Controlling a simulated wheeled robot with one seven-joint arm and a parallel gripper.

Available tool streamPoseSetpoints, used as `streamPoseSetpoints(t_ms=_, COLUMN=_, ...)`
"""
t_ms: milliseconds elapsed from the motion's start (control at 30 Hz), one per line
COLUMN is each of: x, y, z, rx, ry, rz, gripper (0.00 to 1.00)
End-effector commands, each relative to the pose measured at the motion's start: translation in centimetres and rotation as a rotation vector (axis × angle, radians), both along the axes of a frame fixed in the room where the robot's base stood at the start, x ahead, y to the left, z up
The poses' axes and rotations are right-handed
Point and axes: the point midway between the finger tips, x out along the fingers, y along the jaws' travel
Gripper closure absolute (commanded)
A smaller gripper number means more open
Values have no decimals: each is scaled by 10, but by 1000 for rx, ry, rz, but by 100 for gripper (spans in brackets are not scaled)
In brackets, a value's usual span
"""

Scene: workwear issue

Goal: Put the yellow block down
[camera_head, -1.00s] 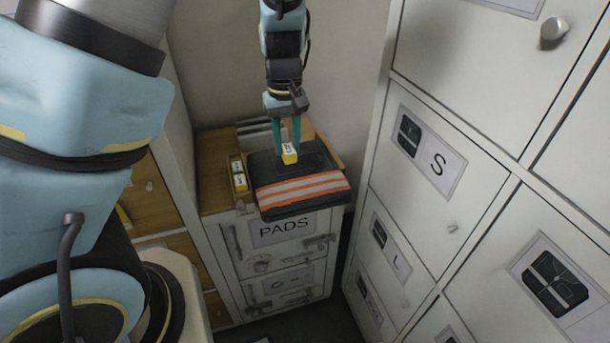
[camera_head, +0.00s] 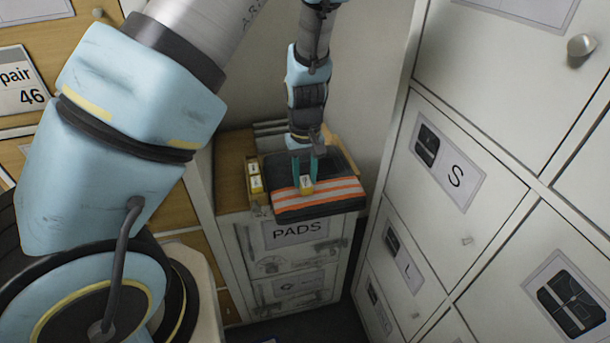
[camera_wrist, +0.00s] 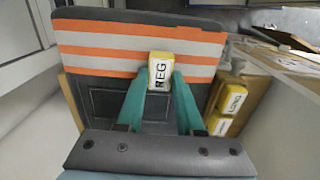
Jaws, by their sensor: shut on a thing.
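The yellow block (camera_head: 307,186) has a white label, which reads REG in the wrist view (camera_wrist: 161,72). My gripper (camera_head: 306,177) is shut on it, with a teal finger on either side. The block is over the dark folded garment (camera_head: 343,171) with orange and white stripes, at its striped part. I cannot tell whether the block touches the cloth or hangs just above it. The garment lies on top of the cabinet marked PADS (camera_head: 297,231).
Two more yellow blocks (camera_head: 255,176) stand in a wooden holder left of the garment; one reads LONG in the wrist view (camera_wrist: 232,99). White lockers (camera_head: 480,140) rise close on the right. Bare wooden top (camera_head: 231,165) shows at the left.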

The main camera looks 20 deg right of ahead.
Motion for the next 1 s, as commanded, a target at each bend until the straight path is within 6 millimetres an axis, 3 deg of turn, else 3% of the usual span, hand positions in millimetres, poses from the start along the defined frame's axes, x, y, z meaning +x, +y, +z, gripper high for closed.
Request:
streamPoseSetpoints(t_ms=33, x=0, y=0, z=-3, rx=0, ry=0, rz=1, gripper=100)
streamPoseSetpoints(t_ms=67, x=0, y=0, z=-2, rx=0, ry=0, rz=1, gripper=60)
streamPoseSetpoints(t_ms=300, x=0, y=0, z=-1, rx=0, ry=0, rz=0, gripper=34)
streamPoseSetpoints(t_ms=667, x=0, y=-1, z=6, rx=-1, ry=-1, rz=-2, gripper=34)
streamPoseSetpoints(t_ms=1000, x=0, y=-1, z=71, rx=-4, ry=-2, rz=-2, gripper=34)
